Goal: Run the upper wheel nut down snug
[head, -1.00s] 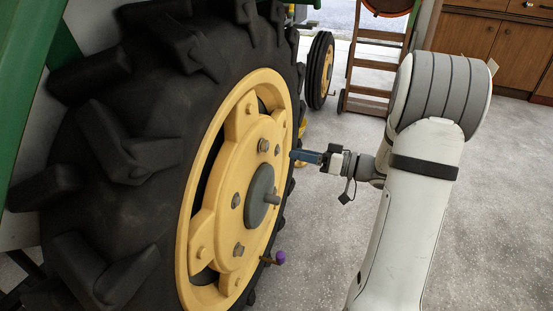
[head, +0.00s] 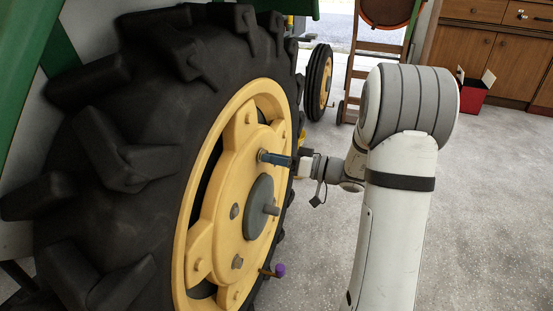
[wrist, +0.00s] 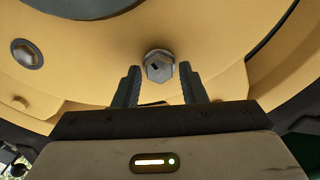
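The upper wheel nut (wrist: 158,66) is a grey hex nut with a stud end in its centre, on the yellow wheel hub (head: 233,185). In the wrist view it sits just ahead of and between the fingertips of my gripper (wrist: 160,80). The two dark fingers are apart, with nothing held between them. In the head view my gripper (head: 267,157) reaches the hub's upper part from the right and hides most of that nut. I cannot tell how far the nut is threaded down.
The round grey centre cap (head: 260,207) with a protruding shaft is below my gripper. Other hub nuts (head: 234,211) (head: 237,261) lie lower. A purple-knobbed piece (head: 279,270) juts from the lower rim. The big black tyre (head: 110,200) surrounds the wheel.

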